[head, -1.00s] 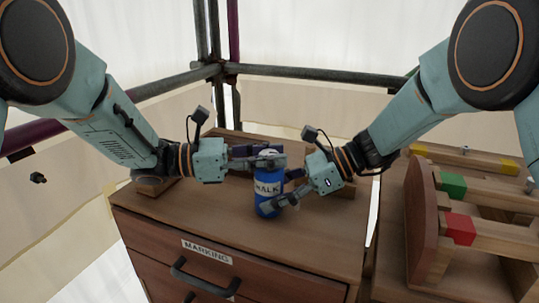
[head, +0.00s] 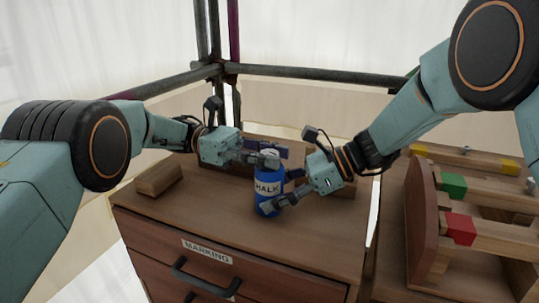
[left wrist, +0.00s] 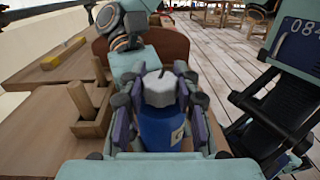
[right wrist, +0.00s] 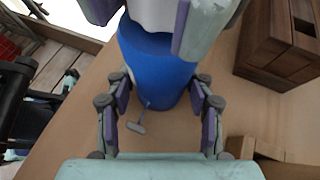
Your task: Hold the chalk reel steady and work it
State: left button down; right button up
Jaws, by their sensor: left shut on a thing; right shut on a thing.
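The chalk reel (head: 268,190) is a blue bottle-shaped body with a white label reading CHALK and a grey cap, upright on the wooden cabinet top. My left gripper (head: 264,158) is shut on the reel at its cap; the left wrist view shows the faceted grey cap (left wrist: 159,88) between its fingers. A small grey T-shaped piece (right wrist: 137,126) sticks out low on the reel in that view.
The cabinet (head: 180,215) has a drawer labelled MARKING with a dark handle (head: 205,278). A wooden block (head: 159,179) lies at the left of its top. A wooden rack (head: 425,225) with green, red and yellow marked bars stands at the right. The front of the top is clear.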

aim_at(269, 153)
pick_arm(q)
jog(key=shift+m+g+y, duration=0.3)
jog(key=shift+g, duration=0.1)
dwell(0.3)
jog(key=c, duration=1)
grip_release()
jog(key=shift+s, duration=0.1)
jog(key=shift+o, duration=0.2)
notch_tip(269, 153, up, 10)
jog(key=shift+r, duration=0.1)
